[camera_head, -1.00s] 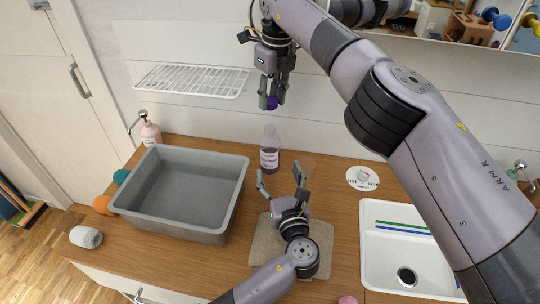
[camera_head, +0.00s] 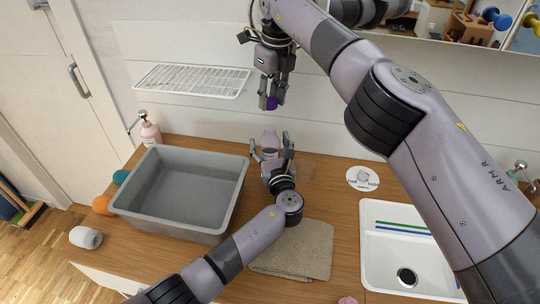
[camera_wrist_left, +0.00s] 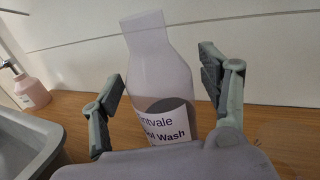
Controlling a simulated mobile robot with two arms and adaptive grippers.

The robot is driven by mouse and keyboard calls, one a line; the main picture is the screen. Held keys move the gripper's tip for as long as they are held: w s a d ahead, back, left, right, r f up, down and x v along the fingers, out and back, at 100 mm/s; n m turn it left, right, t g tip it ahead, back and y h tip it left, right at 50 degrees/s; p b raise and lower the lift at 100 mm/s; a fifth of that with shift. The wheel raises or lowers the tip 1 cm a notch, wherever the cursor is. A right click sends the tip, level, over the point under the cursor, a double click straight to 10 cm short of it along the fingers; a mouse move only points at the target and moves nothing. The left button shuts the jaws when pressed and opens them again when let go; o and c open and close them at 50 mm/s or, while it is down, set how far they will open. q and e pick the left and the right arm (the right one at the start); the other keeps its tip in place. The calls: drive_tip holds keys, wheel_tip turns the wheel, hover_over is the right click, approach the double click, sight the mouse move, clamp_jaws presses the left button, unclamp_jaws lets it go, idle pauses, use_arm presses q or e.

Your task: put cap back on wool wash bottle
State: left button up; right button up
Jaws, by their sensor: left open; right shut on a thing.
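The wool wash bottle (camera_head: 269,142) stands upright on the counter, clear with a dark liquid and a white label; its top is uncapped. In the left wrist view the bottle (camera_wrist_left: 160,75) stands between the fingers of my left gripper (camera_wrist_left: 165,95), which is open around it with gaps on both sides. In the head view my left gripper (camera_head: 270,143) partly hides the bottle's lower part. My right gripper (camera_head: 271,92) is shut on the purple cap (camera_head: 272,103) and holds it in the air above the bottle.
A grey basin (camera_head: 180,190) stands left of the bottle, and a pink pump bottle (camera_head: 150,133) behind it. A beige cloth (camera_head: 300,252) lies in front. A wire rack (camera_head: 190,80) is on the wall. A white sink (camera_head: 395,250) is at the right.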

use_arm(q)
drive_tip(key=shift+c, duration=0.3)
clamp_jaws()
idle(0.7)
